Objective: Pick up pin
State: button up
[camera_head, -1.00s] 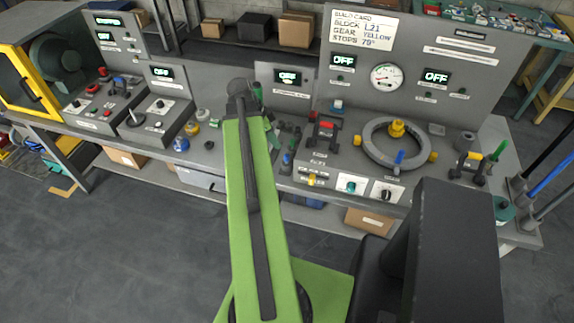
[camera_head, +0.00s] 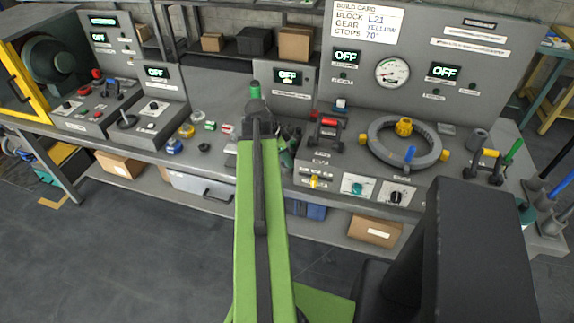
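I cannot tell for certain which piece is the pin. A blue peg (camera_head: 410,154) stands at the front of the grey ring fixture (camera_head: 372,147), which also carries yellow knobs. A green upright piece (camera_head: 255,90) shows just above the end of my green arm, and several small dark and green pieces (camera_head: 287,150) lie right of it on the bench. My arm reaches forward over the bench's front edge. My gripper is hidden behind the arm's dark end joint, so its fingers and anything in them do not show.
The grey bench (camera_head: 215,157) carries control boxes, a red-handled fixture (camera_head: 326,132) and a yellow-handled fixture (camera_head: 486,165). A back panel with a gauge (camera_head: 392,72) rises behind. Cardboard boxes (camera_head: 374,228) sit on the lower shelf. The floor at the front left is clear.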

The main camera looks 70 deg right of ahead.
grip_shut()
notch_tip(320, 180, up, 10)
jog(key=p, duration=1)
jog(key=shift+r, duration=0.25)
